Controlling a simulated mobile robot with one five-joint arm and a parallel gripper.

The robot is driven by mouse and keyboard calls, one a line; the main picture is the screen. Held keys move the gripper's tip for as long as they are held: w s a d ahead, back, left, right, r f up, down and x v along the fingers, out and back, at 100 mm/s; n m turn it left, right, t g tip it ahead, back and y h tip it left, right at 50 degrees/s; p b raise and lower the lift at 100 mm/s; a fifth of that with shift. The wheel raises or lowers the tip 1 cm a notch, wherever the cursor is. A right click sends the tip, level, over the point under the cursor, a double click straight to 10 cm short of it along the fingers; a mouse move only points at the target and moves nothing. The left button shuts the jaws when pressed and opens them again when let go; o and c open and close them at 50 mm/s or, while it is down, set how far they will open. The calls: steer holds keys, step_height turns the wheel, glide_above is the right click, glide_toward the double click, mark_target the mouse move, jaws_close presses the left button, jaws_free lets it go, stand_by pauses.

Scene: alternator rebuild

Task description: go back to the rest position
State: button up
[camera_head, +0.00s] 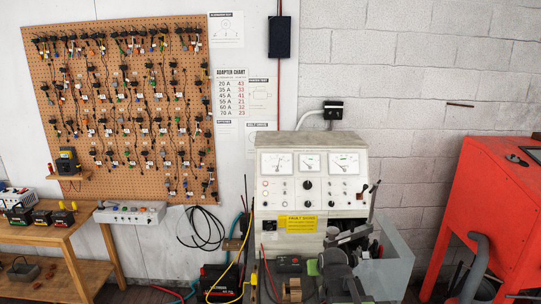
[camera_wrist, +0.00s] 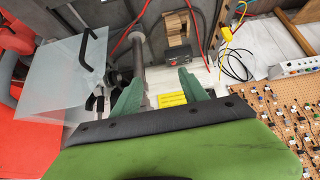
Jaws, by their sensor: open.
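My gripper (camera_wrist: 160,80) shows in the wrist view as two green fingers spread apart beyond a black band and a green body. Nothing is held between the fingers. The white test bench (camera_wrist: 199,93) with its yellow label (camera_wrist: 172,99) lies beyond the fingers. In the head view the test bench (camera_head: 264,165) stands against the wall, with three dials and the yellow label (camera_head: 298,223) on its front. Dark and grey parts crowd its lower right; I cannot tell there which belong to my arm.
A red cabinet (camera_head: 490,190) stands at the right, a clear grey guard (camera_head: 391,255) beside the bench. A pegboard (camera_head: 62,88) with several connectors hangs at the left above a wooden table (camera_head: 85,222). A yellow cable (camera_head: 238,264) and black cable loop (camera_head: 205,241) hang left of the bench.

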steer(key=s+f+g+b, duration=0.2)
steer(key=s+f+b, duration=0.35)
steer(key=f, duration=0.35)
steer(key=s+f+g+b, duration=0.2)
steer(key=s+f+b, duration=0.35)
steer(key=f, duration=0.35)
steer(key=s+g, duration=0.3)
steer(key=s, duration=0.4)
steer(key=shift+s+a+f+g, duration=0.15)
steer(key=shift+s+f+g, duration=0.15)
steer(key=shift+f+g, duration=0.1)
